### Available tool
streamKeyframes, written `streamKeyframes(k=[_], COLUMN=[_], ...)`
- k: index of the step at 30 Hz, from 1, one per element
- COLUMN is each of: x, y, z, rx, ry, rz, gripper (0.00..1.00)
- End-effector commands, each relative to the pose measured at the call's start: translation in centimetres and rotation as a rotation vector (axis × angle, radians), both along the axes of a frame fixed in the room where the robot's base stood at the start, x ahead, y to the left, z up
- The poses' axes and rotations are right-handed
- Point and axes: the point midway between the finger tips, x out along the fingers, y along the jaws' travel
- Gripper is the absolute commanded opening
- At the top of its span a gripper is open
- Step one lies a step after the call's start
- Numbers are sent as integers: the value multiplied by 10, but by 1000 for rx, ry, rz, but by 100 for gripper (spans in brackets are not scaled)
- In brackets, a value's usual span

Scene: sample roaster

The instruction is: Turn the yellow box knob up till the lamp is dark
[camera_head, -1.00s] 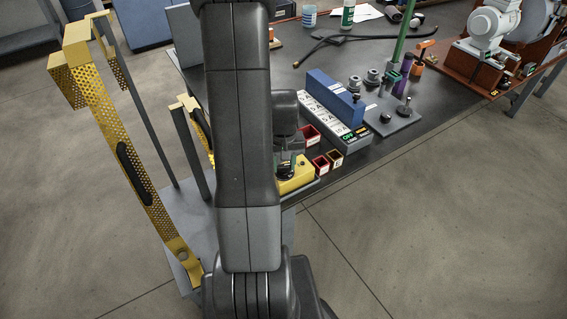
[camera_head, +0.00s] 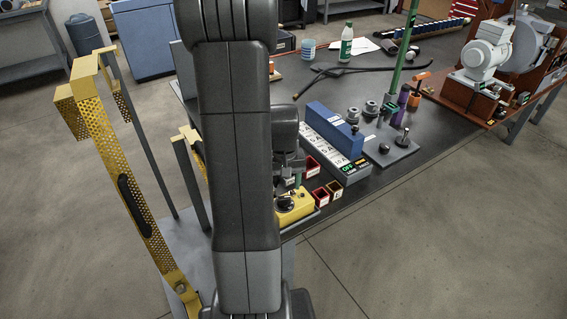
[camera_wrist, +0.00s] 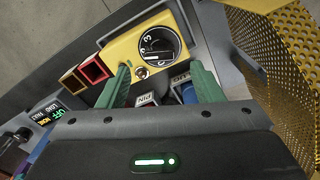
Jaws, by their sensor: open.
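The yellow box (camera_head: 301,208) sits near the table's front edge, partly hidden by my arm in the head view. In the wrist view the yellow box (camera_wrist: 115,47) shows its round dark knob (camera_wrist: 158,44) with white numerals around it. A small round metallic fitting (camera_wrist: 141,73) is on the box beside the knob; I cannot tell if it is the lamp or if it is lit. My gripper (camera_wrist: 160,66) is open, its two green fingers spread and apart from the knob. In the head view the gripper is mostly hidden behind my arm, just above the box.
A perforated yellow guard (camera_wrist: 285,50) is close on the right in the wrist view.

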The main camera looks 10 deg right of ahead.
Motion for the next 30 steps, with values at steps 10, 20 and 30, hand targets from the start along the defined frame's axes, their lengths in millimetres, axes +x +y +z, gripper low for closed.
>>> streamKeyframes(k=[10,20,30], x=[1,0,0], y=[0,0,0], z=[71,85,84], rx=[0,0,0], ry=[-3,2,1], rz=[0,0,0], gripper=[60,60,60])
